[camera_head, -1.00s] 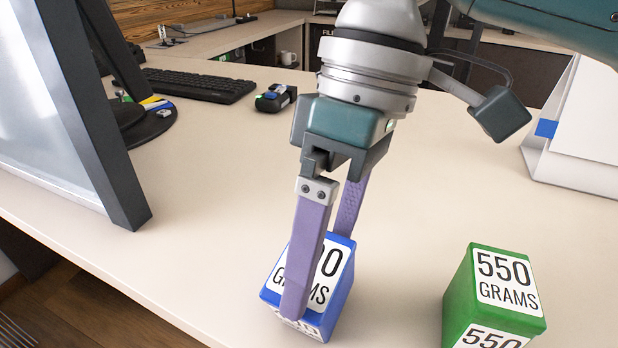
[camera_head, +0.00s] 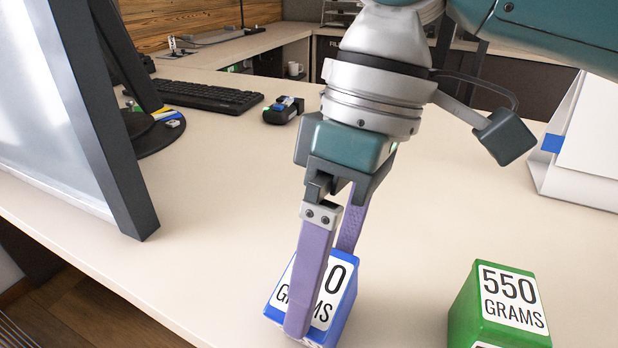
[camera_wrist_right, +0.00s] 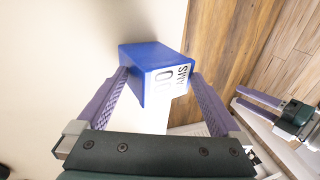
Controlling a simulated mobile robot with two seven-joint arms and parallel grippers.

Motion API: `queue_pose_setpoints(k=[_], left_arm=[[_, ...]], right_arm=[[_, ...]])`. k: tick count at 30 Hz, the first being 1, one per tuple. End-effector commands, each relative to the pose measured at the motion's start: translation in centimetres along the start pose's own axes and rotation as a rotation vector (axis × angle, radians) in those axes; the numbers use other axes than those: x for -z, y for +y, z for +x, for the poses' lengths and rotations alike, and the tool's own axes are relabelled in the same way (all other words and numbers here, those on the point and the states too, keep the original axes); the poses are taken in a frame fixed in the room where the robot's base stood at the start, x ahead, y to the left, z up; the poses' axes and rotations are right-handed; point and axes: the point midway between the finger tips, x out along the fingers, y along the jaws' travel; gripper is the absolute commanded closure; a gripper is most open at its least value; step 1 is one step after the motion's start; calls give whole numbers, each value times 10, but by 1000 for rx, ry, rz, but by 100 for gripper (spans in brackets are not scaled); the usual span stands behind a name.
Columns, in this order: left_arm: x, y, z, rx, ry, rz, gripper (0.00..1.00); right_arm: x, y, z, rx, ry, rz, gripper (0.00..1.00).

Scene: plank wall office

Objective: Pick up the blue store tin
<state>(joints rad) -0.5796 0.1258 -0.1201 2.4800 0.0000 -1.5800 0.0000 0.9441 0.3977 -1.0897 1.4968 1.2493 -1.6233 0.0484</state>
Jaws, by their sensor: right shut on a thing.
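The blue store tin (camera_head: 341,307) is a box with a white label ending in "GRAMS"; one finger covers part of the label. It stands near the table's front edge in the head view, its lower end cut off by the frame. My right gripper (camera_head: 322,285) comes down over it, shut on it with one purple finger on each side. In the right wrist view the tin (camera_wrist_right: 153,70) sits between the two fingertips (camera_wrist_right: 160,78). My left gripper (camera_wrist_right: 258,105) shows small at the right of that view, apart from the tin, its fingers seemingly apart and empty.
A green "550 GRAMS" tin (camera_head: 470,310) stands to the right on the table (camera_head: 230,220). A monitor (camera_head: 110,130) is at the left, with a keyboard (camera_head: 205,97) and a small dark object (camera_head: 283,111) behind. A white stand (camera_head: 585,150) is at the right.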

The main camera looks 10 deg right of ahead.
Motion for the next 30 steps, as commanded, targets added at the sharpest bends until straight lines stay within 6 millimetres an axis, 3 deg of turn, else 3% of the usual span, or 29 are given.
queue_pose_setpoints(k=[1, 7, 8, 10, 15, 21, 30], left_arm=[[-1, 0, 3, 0, 0, 0, 50], [4, 0, -10, -1, 1, -2, 50], [4, 0, -12, -2, 1, -2, 50], [5, -1, -18, 0, -3, -3, 50], [10, 0, -32, -5, 0, -7, 50], [14, 1, -43, -8, 2, -10, 50], [16, 1, -47, -8, 2, -9, 50]], right_arm=[[-19, 50, 31, -271, -75, -32, 86], [-18, 42, -7, -274, -76, -26, 86], [-17, 40, -14, -275, -77, -23, 95], [-17, 36, -32, -276, -79, -21, 100], [-12, 22, -81, -274, -75, -23, 100], [-8, 9, -124, -272, -75, -25, 100], [-6, 2, -147, -270, -75, -26, 100]])
